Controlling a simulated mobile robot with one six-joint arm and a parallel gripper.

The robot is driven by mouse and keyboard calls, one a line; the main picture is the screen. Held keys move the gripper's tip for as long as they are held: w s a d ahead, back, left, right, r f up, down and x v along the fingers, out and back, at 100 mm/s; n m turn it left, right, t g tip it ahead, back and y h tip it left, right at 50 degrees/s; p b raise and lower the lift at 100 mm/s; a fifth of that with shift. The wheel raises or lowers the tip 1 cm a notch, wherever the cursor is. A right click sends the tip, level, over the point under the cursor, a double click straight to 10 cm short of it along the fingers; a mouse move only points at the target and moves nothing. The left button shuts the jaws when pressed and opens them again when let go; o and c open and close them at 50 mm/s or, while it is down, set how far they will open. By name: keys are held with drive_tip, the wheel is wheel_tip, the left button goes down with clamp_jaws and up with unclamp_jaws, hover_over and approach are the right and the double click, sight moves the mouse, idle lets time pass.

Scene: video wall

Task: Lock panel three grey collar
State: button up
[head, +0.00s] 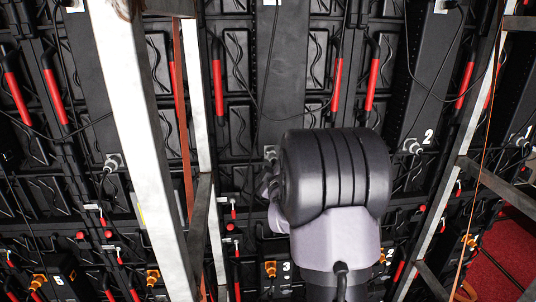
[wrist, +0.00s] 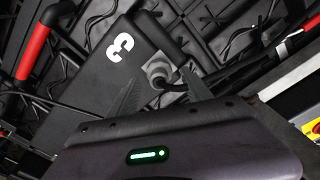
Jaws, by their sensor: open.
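Panel three (wrist: 95,85) shows in the wrist view as a dark box with a white "3". Its grey collar (wrist: 157,69) sits at the box's right edge, with a black cable (wrist: 183,86) running from it to the right. My gripper (wrist: 160,78) is open, with one finger on the left and one on the right of the collar as seen in this view. I cannot tell whether either finger touches it. The collar's lower part is close to my gripper body. In the head view my arm hides the gripper and this collar.
In the head view, panel two's grey collar (head: 412,146) and panel one's collar (head: 523,141) lie to the right. Another grey collar (head: 111,162) is at left. A pale metal upright (head: 145,130) stands in front of the wall. Red handles (head: 370,85) and loose cables surround the panels.

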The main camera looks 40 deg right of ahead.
drive_tip(key=shift+x, duration=1.2)
clamp_jaws()
drive_tip(key=shift+f+m+b, duration=0.15)
drive_tip(key=shift+m+b, duration=0.15)
drive_tip(key=shift+b, duration=0.45)
drive_tip(key=shift+f+m+b, duration=0.1)
drive_tip(key=shift+m+b, duration=0.2)
drive_tip(key=shift+b, duration=0.3)
drive_tip(key=m+b, duration=0.2)
drive_tip(key=b, duration=0.2)
drive_tip(key=shift+b, duration=0.35)
drive_tip(key=m+b, duration=0.4)
drive_tip(key=b, duration=0.2)
drive_tip(key=shift+r+m+b, duration=0.3)
drive_tip(key=shift+m+b, duration=0.6)
drive_tip(key=shift+b, duration=0.3)
drive_tip(key=shift+r, duration=0.1)
